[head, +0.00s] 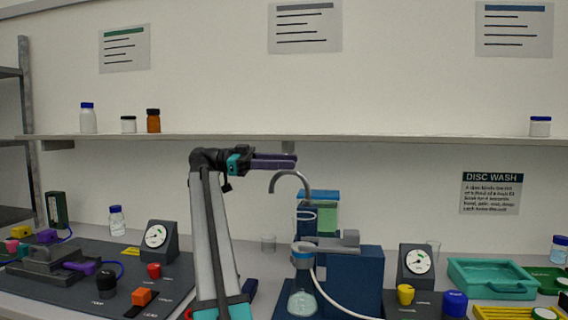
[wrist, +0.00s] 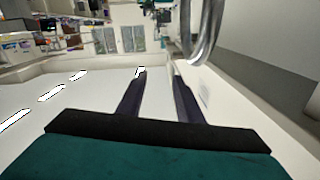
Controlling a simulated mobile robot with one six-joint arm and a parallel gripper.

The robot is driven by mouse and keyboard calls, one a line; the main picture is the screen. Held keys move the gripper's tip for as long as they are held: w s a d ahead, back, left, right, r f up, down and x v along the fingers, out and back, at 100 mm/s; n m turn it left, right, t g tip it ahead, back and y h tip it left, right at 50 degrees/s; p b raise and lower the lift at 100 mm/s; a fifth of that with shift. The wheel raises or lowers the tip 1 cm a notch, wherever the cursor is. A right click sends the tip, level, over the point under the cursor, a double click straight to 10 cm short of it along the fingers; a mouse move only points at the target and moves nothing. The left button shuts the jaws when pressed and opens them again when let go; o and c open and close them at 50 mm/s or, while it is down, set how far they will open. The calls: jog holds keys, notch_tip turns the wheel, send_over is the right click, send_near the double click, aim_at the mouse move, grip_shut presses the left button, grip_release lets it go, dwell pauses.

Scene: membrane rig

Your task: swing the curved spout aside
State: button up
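The curved spout (head: 306,182) is a thin grey metal hook above the blue rig in the middle of the head view. Its free end points down on the left. My gripper (head: 295,159) points right, just above the top of the spout in the picture. In the wrist view the two dark fingers of my gripper (wrist: 160,77) are apart with nothing between them. The spout (wrist: 202,35) shows there as a shiny grey curve beyond the fingertips, above the right finger. I see no clear contact between them.
The blue rig (head: 355,280) carries a grey clamp (head: 330,243) and a glass flask (head: 302,302) below it. A pale hose (head: 335,304) loops in front. Dial gauges stand left (head: 155,237) and right (head: 418,263). A shelf (head: 400,137) runs along the wall behind.

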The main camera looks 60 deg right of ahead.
jog(key=s+a+r+b, duration=0.1)
jog(key=s+a, duration=0.5)
jog(key=a, duration=0.3)
jog(key=shift+s+a+b, duration=0.15)
jog(key=shift+s+b, duration=0.05)
jog(key=shift+b, duration=0.15)
dwell(0.3)
